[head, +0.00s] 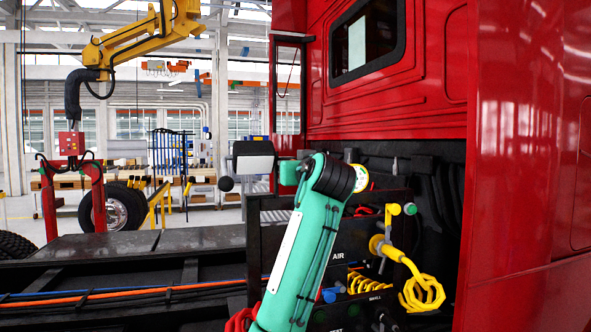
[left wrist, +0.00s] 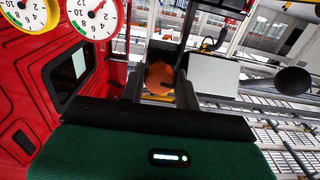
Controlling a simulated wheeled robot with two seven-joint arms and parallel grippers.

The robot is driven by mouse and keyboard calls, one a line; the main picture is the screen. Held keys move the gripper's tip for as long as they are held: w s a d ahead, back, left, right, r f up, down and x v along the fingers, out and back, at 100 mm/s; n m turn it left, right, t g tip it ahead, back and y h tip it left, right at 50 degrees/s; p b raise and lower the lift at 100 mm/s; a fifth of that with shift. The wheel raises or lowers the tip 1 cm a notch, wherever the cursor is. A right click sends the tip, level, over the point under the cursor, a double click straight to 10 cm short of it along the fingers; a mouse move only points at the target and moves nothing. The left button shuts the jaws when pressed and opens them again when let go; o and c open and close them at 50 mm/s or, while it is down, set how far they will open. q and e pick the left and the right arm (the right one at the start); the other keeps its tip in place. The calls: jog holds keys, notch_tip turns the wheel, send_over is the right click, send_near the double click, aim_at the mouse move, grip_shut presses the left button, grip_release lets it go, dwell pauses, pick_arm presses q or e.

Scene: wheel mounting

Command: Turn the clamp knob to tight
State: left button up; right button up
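An orange knob (left wrist: 160,78), probably the clamp knob, shows in the left wrist view between the two dark fingers of my left gripper (left wrist: 159,88). The fingers stand apart on either side of it; I cannot tell whether they touch it. A dark mark shows on the knob's face. In the head view my teal left arm rises from the bottom centre and hides the knob and the fingertips. A pale box (head: 254,147) and a black ball (head: 226,184) show left of the arm's top; both also show right of the knob in the left wrist view. My right gripper is in neither view.
Gauges (left wrist: 95,15) are at the wrist view's top left. A red truck cab (head: 520,130) fills the right. A yellow hoist arm (head: 130,45) hangs at the upper left.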

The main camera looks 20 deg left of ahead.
pick_arm(q)
jog(key=shift+m, duration=0.4)
jog(key=shift+c, duration=0.4)
jog(key=shift+a+m+b, duration=0.1)
jog(key=shift+m+b, duration=2.4)
jog(key=shift+m, duration=5.2)
jog(key=o, duration=1)
jog(key=shift+s, duration=0.1)
